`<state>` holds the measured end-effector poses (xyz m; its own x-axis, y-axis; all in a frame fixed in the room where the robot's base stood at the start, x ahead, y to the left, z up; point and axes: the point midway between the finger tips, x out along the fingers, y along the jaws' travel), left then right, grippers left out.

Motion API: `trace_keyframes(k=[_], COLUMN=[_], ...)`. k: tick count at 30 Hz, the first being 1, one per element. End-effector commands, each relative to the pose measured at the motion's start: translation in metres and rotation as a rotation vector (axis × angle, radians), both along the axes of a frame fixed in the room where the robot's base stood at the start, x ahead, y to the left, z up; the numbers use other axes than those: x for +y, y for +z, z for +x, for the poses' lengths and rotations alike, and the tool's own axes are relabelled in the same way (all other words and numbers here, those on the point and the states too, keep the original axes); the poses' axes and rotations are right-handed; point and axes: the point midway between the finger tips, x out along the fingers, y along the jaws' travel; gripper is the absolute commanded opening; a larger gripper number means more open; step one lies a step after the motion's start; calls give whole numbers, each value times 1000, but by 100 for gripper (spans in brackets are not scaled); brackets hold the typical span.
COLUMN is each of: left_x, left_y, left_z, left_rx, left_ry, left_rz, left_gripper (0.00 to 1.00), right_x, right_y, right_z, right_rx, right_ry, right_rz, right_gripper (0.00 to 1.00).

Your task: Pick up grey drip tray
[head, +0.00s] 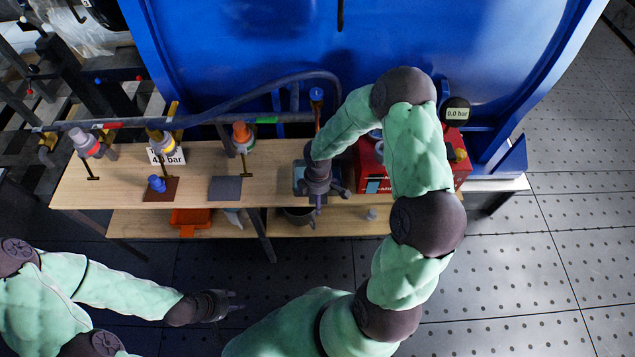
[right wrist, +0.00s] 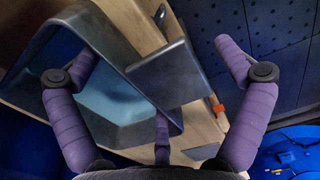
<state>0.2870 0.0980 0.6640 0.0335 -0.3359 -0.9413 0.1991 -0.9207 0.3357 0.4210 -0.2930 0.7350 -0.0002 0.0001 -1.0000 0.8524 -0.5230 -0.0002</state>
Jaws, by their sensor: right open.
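The grey drip tray (head: 298,178) is on the wooden bench top, partly hidden under my right gripper (head: 322,196). In the right wrist view the tray (right wrist: 110,98) is tilted in the picture, with a dark grey rim and a pale blue-grey inside. My right gripper (right wrist: 155,58) is open, its purple fingers spread. One finger shows over the tray's left part, another to the right of the tray. I cannot tell whether any finger touches it. My left gripper (head: 218,303) is empty, low and away from the bench; its fingers are too small to judge.
A dark grey flat plate (head: 225,188) lies left of the tray; a brown mat (head: 160,190) bears a blue part. A red box (head: 373,178) stands close on the right. An orange bin (head: 190,221) and a bucket (head: 299,216) are on the lower shelf. Pipes run behind.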

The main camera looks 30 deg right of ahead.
Motion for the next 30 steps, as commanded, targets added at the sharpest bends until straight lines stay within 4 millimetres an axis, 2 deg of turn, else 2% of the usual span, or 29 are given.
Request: trace_keyframes(k=[1,2,9,11,12,22,26,29,30], left_x=[0,0,0,0,0,0,0,0,0], left_y=[1,1,0,0,0,4,11,20,21], left_z=[0,0,0,0,0,0,0,0,0], left_rx=[0,0,0,0,0,0,0,0,0], left_ry=[0,0,0,0,0,0,0,0,0], left_rz=[0,0,0,0,0,0,0,0,0], left_gripper=[40,40,40,40,40,40,40,40,40], right_x=[0,0,0,0,0,0,0,-1,3], right_y=[1,1,1,1,1,7,20,38,43], right_z=[0,0,0,0,0,0,1,1,-5], right_rx=[0,0,0,-1,-1,0,-2,-4,-2], right_ry=[0,0,0,0,0,1,1,0,2], right_rz=[0,0,0,-1,-1,0,0,-1,-1], right_gripper=[100,94,27,26,20,19,19,19,19])
